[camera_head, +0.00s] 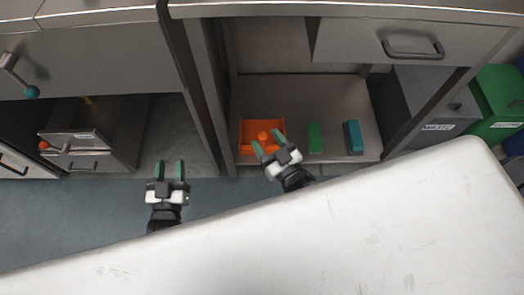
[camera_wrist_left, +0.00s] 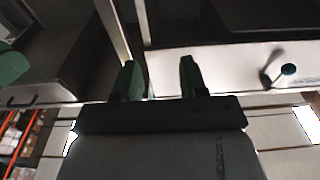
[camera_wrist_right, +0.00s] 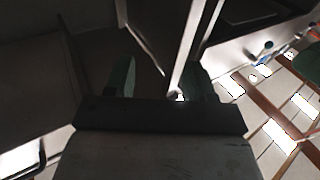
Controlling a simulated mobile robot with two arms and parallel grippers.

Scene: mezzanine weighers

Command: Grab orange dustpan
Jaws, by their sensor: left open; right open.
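The orange dustpan (camera_head: 262,128) lies on the low shelf inside the open cabinet bay in the head view. A rounded orange knob or handle shows at its front. My right gripper (camera_head: 268,145) is open, with its green fingertips at the dustpan's front right edge in the picture. I cannot tell whether they touch it. My left gripper (camera_head: 170,168) is open and empty, to the left of the bay in front of the cabinets. The left wrist view shows its open fingers (camera_wrist_left: 160,75); the right wrist view shows open fingers (camera_wrist_right: 160,80) and no clear dustpan.
A green block (camera_head: 315,138) and a teal block (camera_head: 353,137) sit on the shelf right of the dustpan. A cabinet post (camera_head: 196,85) stands between my grippers. A grey bin (camera_head: 425,100) and green bin (camera_head: 497,105) stand right. A white surface (camera_head: 330,240) fills the foreground.

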